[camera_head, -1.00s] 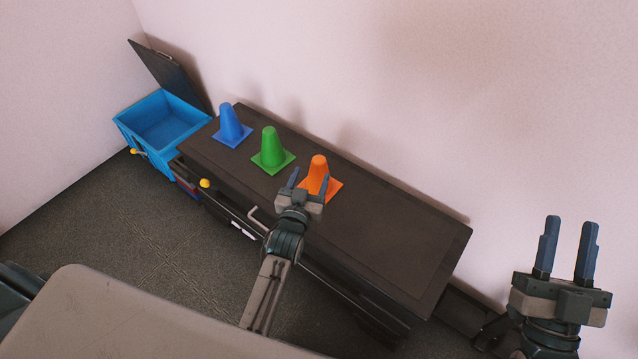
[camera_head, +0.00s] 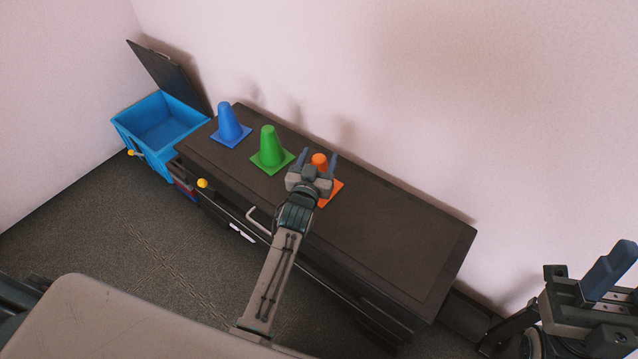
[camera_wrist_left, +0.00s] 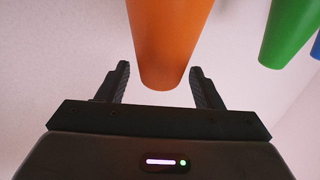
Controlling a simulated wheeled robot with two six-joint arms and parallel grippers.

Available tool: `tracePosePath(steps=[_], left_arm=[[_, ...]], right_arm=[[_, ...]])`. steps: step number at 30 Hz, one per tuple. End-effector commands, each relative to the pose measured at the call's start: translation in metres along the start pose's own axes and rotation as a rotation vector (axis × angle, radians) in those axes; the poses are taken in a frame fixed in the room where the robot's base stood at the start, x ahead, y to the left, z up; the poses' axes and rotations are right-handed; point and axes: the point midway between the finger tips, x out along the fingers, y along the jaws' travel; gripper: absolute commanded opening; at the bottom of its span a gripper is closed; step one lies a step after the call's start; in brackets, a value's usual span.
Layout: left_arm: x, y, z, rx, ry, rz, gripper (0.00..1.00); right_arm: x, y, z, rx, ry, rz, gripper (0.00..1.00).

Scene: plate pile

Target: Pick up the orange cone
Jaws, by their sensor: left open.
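The orange cone (camera_head: 320,160) stands upright on the dark cabinet top (camera_head: 390,225), partly hidden behind my left gripper (camera_head: 318,157). The left gripper is open, with one finger on each side of the cone's upper part. In the left wrist view, the narrow end of the cone (camera_wrist_left: 167,50) lies between the two open fingers (camera_wrist_left: 160,70), with a gap on each side. My right gripper (camera_head: 605,275) is at the right edge, away from the cone; its fingers overlap, so its opening is unclear.
A green cone (camera_head: 268,148) and a blue cone (camera_head: 228,122) stand to the left on the cabinet. A blue bin (camera_head: 160,125) with its dark lid raised is beyond the left end. The cabinet top right of the orange cone is clear.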

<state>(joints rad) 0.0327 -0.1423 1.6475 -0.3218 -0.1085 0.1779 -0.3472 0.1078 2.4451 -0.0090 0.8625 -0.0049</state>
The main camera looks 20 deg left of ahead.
Motion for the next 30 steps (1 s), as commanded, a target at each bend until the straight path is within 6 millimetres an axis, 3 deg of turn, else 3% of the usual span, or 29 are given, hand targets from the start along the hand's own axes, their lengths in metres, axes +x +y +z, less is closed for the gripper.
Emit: tracePosePath(steps=[9, 18, 19, 30], left_arm=[[0.0055, -0.0001, 0.0006, 0.000, -0.002, 0.000, 0.60], [0.0054, -0.0002, 0.0006, 0.000, -0.002, 0.000, 0.03], [0.0053, -0.0002, 0.0007, 0.000, -0.002, 0.000, 0.00], [0.0054, -0.0002, -0.0021, 0.000, -0.001, 0.000, 0.00]], right_arm=[[0.0002, 0.0000, -0.0012, -0.001, 0.012, 0.001, 0.36], [0.0003, 0.0000, -0.0011, -0.001, 0.012, 0.001, 0.36], [0.0003, 0.0000, -0.0011, -0.001, 0.012, 0.001, 0.36], [0.0000, 0.0002, 0.0028, 0.002, -0.018, 0.002, 0.36]])
